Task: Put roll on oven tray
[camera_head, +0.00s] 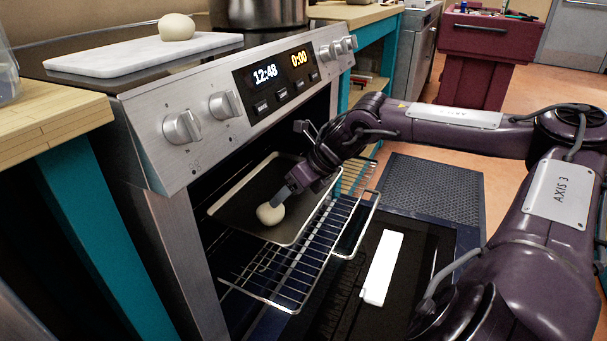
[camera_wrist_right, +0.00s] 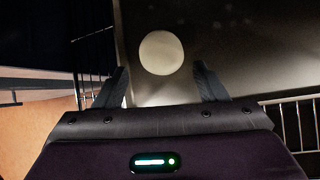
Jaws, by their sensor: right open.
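A pale round roll (camera_head: 270,213) lies on the dark oven tray (camera_head: 240,205) near its front, inside the open oven. A second roll (camera_head: 176,27) sits on a white marble board (camera_head: 130,52) on top of the stove. My right gripper (camera_head: 283,196) is at the tray, with its fingers just above and beside the roll there. In the right wrist view the roll (camera_wrist_right: 161,53) shows beyond and between the two spread fingertips (camera_wrist_right: 162,82), and nothing is held. My left gripper is not in view.
The tray rests on a pulled-out wire rack (camera_head: 290,262). The lowered oven door (camera_head: 395,260) lies below it. The control panel with knobs (camera_head: 182,126) overhangs the oven opening. A large pot (camera_head: 258,12) stands at the back of the stove.

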